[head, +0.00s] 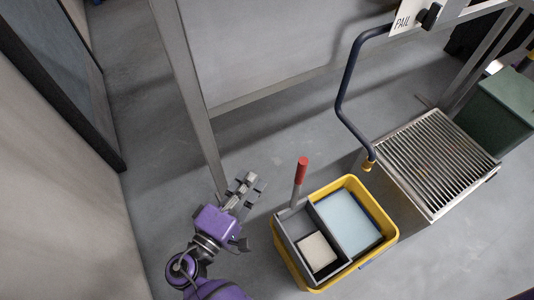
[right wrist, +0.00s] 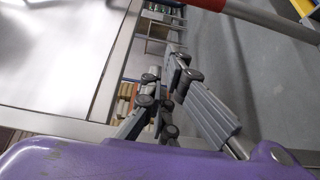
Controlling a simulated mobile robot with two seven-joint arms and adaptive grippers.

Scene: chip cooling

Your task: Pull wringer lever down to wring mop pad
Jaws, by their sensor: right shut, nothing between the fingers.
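A yellow bucket (head: 384,243) stands on the floor with pale blue water (head: 346,220) in its right part. A grey wringer (head: 289,232) fills its left part, and a pale beige mop pad (head: 318,252) lies in it. The wringer lever (head: 302,170) stands nearly upright with a red grip on top. My right gripper (head: 243,190) is shut and empty, left of the lever and apart from it. In the right wrist view, the lever's red grip and grey shaft (right wrist: 270,19) cross the top right, beyond the fingers (right wrist: 168,92). My left gripper is not in view.
A slatted metal grate (head: 432,160) stands right of the bucket, under a dark blue hanging pipe (head: 343,90). A green box (head: 502,110) is at the far right. A metal frame post (head: 190,95) rises just behind my right gripper. The floor to the left is clear.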

